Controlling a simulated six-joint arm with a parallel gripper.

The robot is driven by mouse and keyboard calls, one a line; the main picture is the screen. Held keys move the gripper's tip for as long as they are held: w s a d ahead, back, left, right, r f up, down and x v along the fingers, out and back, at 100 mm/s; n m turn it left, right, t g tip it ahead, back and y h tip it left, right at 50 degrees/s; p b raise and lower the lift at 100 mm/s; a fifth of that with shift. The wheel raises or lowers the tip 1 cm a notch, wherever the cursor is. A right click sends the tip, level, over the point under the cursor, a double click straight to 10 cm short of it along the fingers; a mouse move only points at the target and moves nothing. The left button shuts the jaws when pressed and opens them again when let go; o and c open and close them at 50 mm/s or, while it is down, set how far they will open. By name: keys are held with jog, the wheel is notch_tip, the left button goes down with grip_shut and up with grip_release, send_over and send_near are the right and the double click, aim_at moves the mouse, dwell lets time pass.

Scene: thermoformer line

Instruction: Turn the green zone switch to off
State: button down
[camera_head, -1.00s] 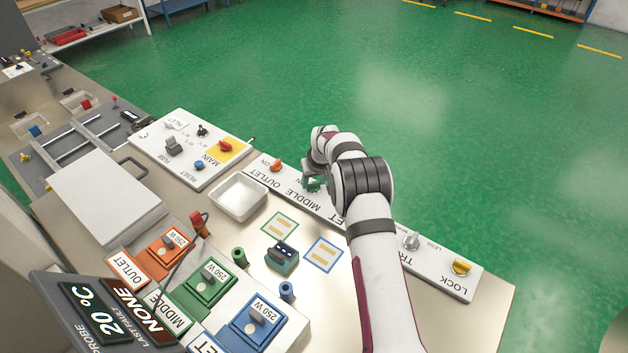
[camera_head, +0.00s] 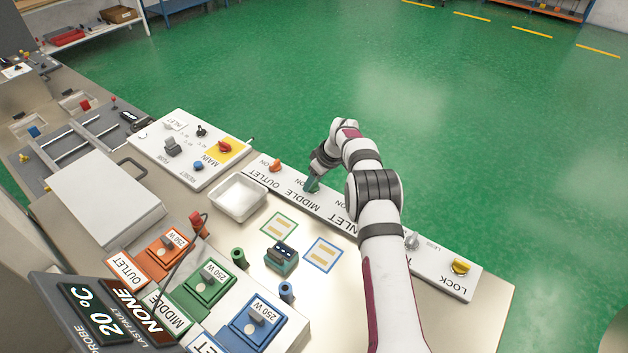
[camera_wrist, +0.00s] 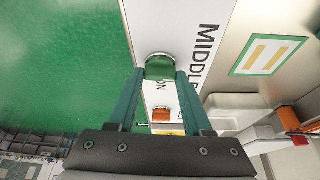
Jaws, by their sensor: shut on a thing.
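The green zone switch (camera_wrist: 160,67) is a round green knob on the white switch strip (camera_head: 290,182), beside the label MIDDLE. In the wrist view it sits between the tips of my gripper's two teal fingers (camera_wrist: 159,76). In the head view my gripper (camera_head: 312,185) reaches down onto the strip at the MIDDLE position, and its fingers and wrist largely hide the knob. My gripper is shut on the green knob. The word ON shows partly beside the knob in the wrist view; the knob's exact pointing direction is hard to tell.
The orange OUTLET switch (camera_head: 275,166) stands left of my gripper on the same strip. A silver knob (camera_head: 411,241) and the yellow LOCK knob (camera_head: 460,266) are to the right.

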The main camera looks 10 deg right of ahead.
jog(key=shift+n, duration=0.5)
jog(key=shift+y, duration=0.3)
jog(key=shift+c, duration=1.6)
grip_release()
jog(key=v, duration=1.6)
jog(key=shift+w, duration=0.25)
jog(key=shift+a, duration=0.15)
